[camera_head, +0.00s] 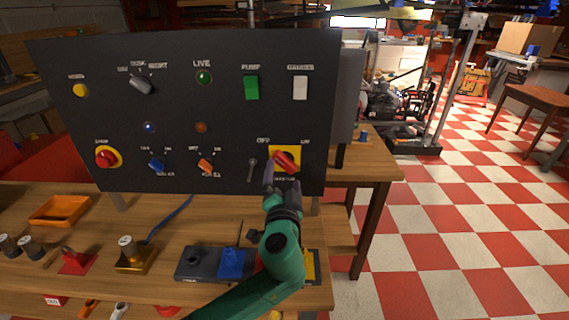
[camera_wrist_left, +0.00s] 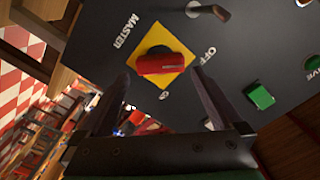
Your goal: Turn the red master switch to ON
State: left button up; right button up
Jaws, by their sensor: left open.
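The red master switch (camera_head: 288,161) is a knob on a yellow plate at the lower right of the dark panel, with OFF at its upper left and ON at its upper right. Its bar slants, with the upper end toward OFF. In the left wrist view the red knob (camera_wrist_left: 168,64) shows between and beyond the fingertips. My left gripper (camera_head: 270,176) is just in front of the switch and covers part of the plate's lower left. In the wrist view its fingers (camera_wrist_left: 161,78) are apart and empty, and I see no contact with the knob. My right gripper is not in view.
The panel (camera_head: 225,130) also carries a small toggle lever (camera_head: 252,168) close left of the master switch, an orange knob (camera_head: 206,165), a blue knob (camera_head: 157,164) and a green pump rocker (camera_head: 251,87). Trays and parts lie on the wooden bench (camera_head: 215,215) below.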

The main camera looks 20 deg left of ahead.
aim_at(284, 166)
pick_arm(q)
jog(key=x, duration=0.3)
jog(key=shift+w+a+r, duration=0.1)
jog(key=shift+w, duration=0.3)
jog(key=shift+c, duration=0.3)
jog(key=c, duration=0.9)
jog(key=shift+c, duration=0.2)
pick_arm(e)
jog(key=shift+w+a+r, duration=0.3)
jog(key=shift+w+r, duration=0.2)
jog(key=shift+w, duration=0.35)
